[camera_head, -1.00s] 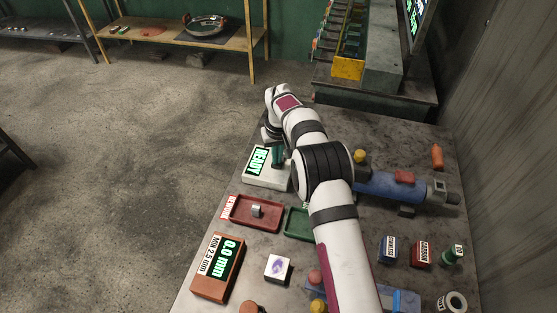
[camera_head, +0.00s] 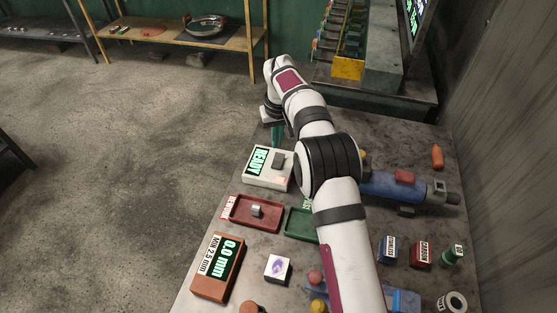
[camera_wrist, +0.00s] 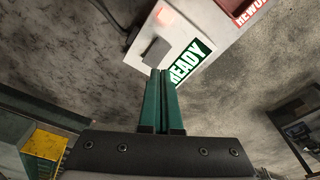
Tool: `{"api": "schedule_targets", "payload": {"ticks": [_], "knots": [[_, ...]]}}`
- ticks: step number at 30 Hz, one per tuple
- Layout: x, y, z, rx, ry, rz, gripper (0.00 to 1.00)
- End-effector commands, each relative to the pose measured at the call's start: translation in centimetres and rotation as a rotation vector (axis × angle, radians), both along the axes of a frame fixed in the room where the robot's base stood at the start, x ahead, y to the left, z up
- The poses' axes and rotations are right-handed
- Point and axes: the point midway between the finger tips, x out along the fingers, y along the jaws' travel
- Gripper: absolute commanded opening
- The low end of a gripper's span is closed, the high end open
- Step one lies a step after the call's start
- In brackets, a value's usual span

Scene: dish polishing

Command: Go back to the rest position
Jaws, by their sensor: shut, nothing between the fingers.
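My gripper (camera_head: 277,135) hangs at the end of my white arm, just past the far edge of the white box with the green READY display (camera_head: 267,167). In the wrist view its two green fingers (camera_wrist: 161,75) lie side by side, shut and empty. The READY box also shows beyond the fingertips in the wrist view (camera_wrist: 185,28), with a dark grey block (camera_wrist: 156,51) on its top. The fingers appear apart from the box, though the exact gap is hard to tell.
A red REWORK tray (camera_head: 236,222) holds a small metal piece, beside a partly hidden green tray (camera_head: 297,232). An orange gauge (camera_head: 205,286) reads 0.0 mm. A blue tool (camera_head: 390,185) lies right of my arm. Small labelled blocks stand at the lower right. Open floor lies left.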

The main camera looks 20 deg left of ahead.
Motion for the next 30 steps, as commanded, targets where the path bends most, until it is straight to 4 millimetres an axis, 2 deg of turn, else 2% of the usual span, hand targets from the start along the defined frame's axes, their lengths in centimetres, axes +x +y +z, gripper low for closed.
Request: {"api": "schedule_targets", "payload": {"ticks": [11,14,16,17,18,20,22,23,24,27,30], "knots": [[0.0,0.0,0.0,0.0,0.0,-0.001,0.0],[-0.5,-1.5,1.9,0.006,0.008,-0.043,0.0],[-2.2,-4.6,5.2,0.018,0.028,-0.131,0.0],[-3.5,-6.3,6.9,0.024,0.041,-0.181,0.0],[-5.8,-8.8,9.2,0.035,0.059,-0.257,0.0],[-10.1,-12.5,11.9,0.051,0.09,-0.376,0.0],[-16.0,-16.2,13.9,0.07,0.125,-0.514,0.0],[-18.7,-17.6,14.3,0.078,0.139,-0.572,0.0],[-22.4,-19.1,14.5,0.088,0.158,-0.648,0.0],[-30.5,-21.4,13.4,0.109,0.202,-0.811,0.0],[-36.0,-22.3,11.5,0.125,0.233,-0.924,0.0]]}}
